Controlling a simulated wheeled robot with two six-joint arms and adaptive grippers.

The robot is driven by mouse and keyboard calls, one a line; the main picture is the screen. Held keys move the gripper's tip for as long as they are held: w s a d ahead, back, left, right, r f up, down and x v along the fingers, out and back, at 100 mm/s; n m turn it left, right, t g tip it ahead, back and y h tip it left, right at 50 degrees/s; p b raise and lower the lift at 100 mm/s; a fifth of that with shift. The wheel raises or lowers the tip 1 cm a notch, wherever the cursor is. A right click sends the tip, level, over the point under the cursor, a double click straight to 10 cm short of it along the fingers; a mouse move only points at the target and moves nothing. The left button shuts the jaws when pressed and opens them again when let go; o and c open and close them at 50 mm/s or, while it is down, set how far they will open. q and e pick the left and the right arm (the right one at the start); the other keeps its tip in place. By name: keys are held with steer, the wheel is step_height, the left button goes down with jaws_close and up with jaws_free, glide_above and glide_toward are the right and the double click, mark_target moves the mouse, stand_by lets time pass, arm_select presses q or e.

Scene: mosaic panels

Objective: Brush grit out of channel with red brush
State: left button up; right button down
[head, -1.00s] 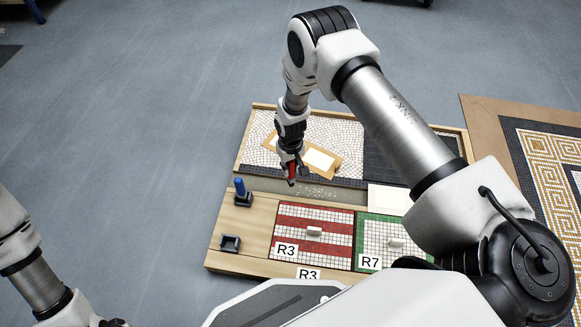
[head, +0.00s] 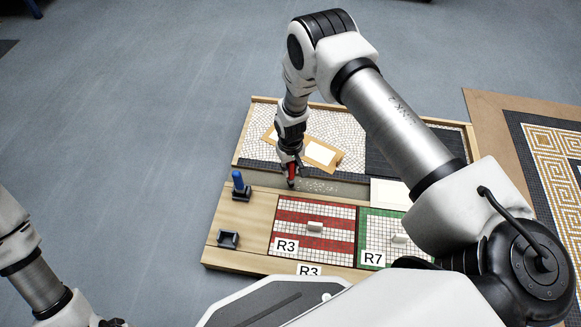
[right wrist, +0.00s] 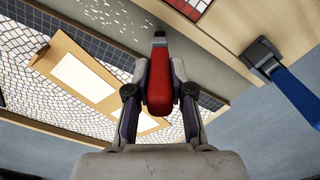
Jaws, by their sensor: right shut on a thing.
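My right gripper (head: 291,163) is shut on the red brush (head: 291,174), which points down into the grey channel (head: 345,187) near its left end. In the right wrist view the red brush (right wrist: 159,88) sits between the two fingers, its dark tip at the channel floor; I cannot tell whether it touches. Pale grit (head: 318,186) lies scattered in the channel just right of the brush; it also shows in the right wrist view (right wrist: 118,20). My left gripper (head: 112,323) is only partly in view at the bottom edge, and its jaws cannot be made out.
A blue-handled tool (head: 238,180) stands in a dark holder left of the channel, with an empty dark holder (head: 228,239) nearer. Panels R3 (head: 312,213) and R7 (head: 385,228) lie in front. A tan card (head: 322,153) lies on the white mosaic behind.

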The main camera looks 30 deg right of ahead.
steer(key=shift+f+b, duration=0.3)
steer(key=shift+f, duration=0.2)
stand_by(0.9)
steer(key=shift+s+d+p, duration=3.3)
steer(key=shift+s+d, duration=2)
steer(key=shift+d, duration=1.7)
step_height(320, 180, up, 5)
steer(key=p, duration=0.5)
